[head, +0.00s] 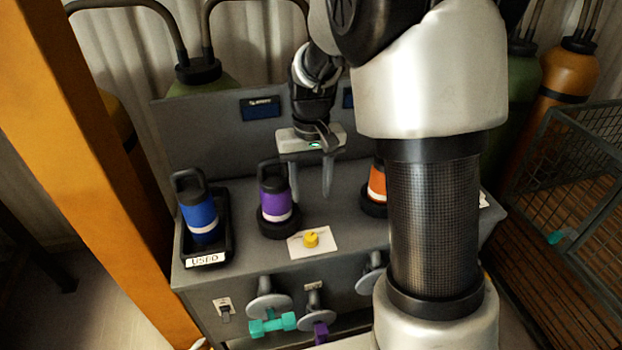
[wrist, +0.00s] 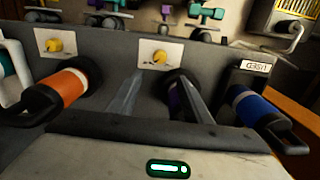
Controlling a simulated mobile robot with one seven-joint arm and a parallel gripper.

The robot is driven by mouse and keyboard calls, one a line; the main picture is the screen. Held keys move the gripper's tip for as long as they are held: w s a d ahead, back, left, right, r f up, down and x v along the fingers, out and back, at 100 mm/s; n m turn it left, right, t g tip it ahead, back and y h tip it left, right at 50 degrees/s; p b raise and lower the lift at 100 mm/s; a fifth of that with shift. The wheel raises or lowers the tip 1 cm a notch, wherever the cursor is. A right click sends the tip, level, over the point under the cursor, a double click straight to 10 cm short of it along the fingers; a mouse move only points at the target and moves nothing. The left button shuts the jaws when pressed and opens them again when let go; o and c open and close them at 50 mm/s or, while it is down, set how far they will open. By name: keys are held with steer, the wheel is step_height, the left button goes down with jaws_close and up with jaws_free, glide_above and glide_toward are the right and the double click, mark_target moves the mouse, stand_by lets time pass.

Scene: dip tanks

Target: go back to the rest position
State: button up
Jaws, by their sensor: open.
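My gripper (head: 310,178) is open and empty above the grey bench (head: 345,238), its two fingers pointing down. In the head view it is just right of a purple bottle (head: 273,190) with a black handle, which stands in a round black holder. In the wrist view my gripper (wrist: 160,95) has that purple bottle (wrist: 174,97) between and beyond its fingers, partly hidden. I cannot tell whether a finger touches it. A blue bottle (head: 199,214) stands in a black tray labelled USED (head: 222,244). An orange bottle (head: 377,183) is partly hidden behind my arm.
A yellow knob (head: 311,239) sits on a white plate before the purple bottle. Teal (head: 272,324) and purple (head: 320,332) valve handles stick out of the bench front. An orange post (head: 105,170) stands at left, a wire cage (head: 565,190) at right. The bench's back panel (head: 215,125) rises behind.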

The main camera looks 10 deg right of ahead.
steer(key=shift+r, duration=0.75)
